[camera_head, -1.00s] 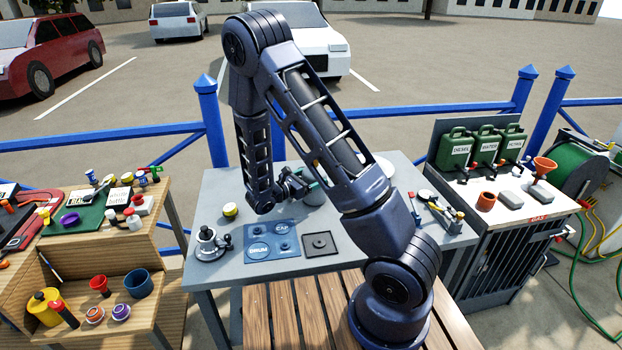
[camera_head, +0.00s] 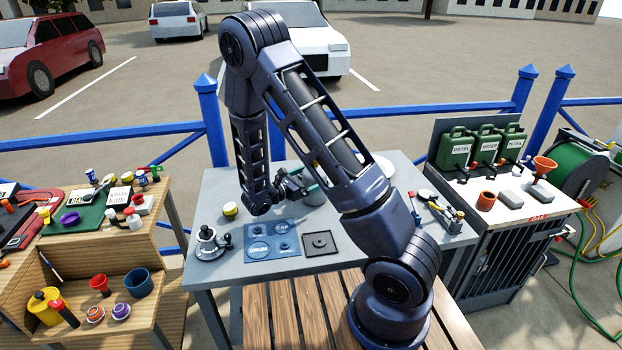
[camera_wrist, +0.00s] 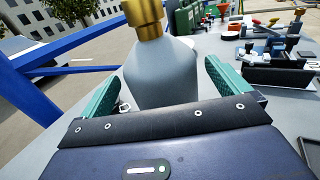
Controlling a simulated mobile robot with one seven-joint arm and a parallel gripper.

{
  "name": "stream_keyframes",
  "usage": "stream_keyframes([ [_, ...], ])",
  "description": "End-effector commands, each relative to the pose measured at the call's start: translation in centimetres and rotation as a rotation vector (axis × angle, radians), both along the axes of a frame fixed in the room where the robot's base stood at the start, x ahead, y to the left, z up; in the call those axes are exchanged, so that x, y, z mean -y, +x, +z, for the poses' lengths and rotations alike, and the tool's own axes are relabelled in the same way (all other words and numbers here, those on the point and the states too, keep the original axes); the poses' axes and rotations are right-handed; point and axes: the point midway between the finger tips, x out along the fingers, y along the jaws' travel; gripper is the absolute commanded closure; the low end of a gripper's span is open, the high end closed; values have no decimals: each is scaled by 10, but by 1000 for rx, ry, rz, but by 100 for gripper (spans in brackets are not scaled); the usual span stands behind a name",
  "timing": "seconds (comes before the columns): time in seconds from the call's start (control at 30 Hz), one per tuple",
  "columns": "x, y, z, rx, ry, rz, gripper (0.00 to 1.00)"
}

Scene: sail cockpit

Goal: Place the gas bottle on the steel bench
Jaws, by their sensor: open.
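A pale grey gas bottle (camera_wrist: 162,78) with a brass valve (camera_wrist: 143,16) on top stands upright on the grey steel bench (camera_wrist: 80,92) in the wrist view. My gripper (camera_wrist: 163,72) is open, its green fingers on either side of the bottle's body. A gap shows at the right finger; I cannot tell whether the left one touches. The bottle's foot is hidden behind the gripper's front edge. In the head view, my gripper (camera_head: 312,192) is over the far middle of the steel bench (camera_head: 220,190), and my arm hides most of the bottle.
A blue label board (camera_head: 272,240), a dark square plate (camera_head: 320,244) and a small burner (camera_head: 209,243) lie along the bench front. Tools (camera_head: 440,208) sit at its right. A blue rail (camera_head: 110,140) runs behind. Green cans (camera_head: 455,147) stand on the right cabinet.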

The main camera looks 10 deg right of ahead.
Motion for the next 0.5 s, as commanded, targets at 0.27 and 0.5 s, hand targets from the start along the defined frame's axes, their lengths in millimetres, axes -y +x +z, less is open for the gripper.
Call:
stream_keyframes([
  [0.27, -50, -25, 0, 0, 1, 4, 0],
  [0.5, -82, -41, 0, 0, 1, 2, 0],
])
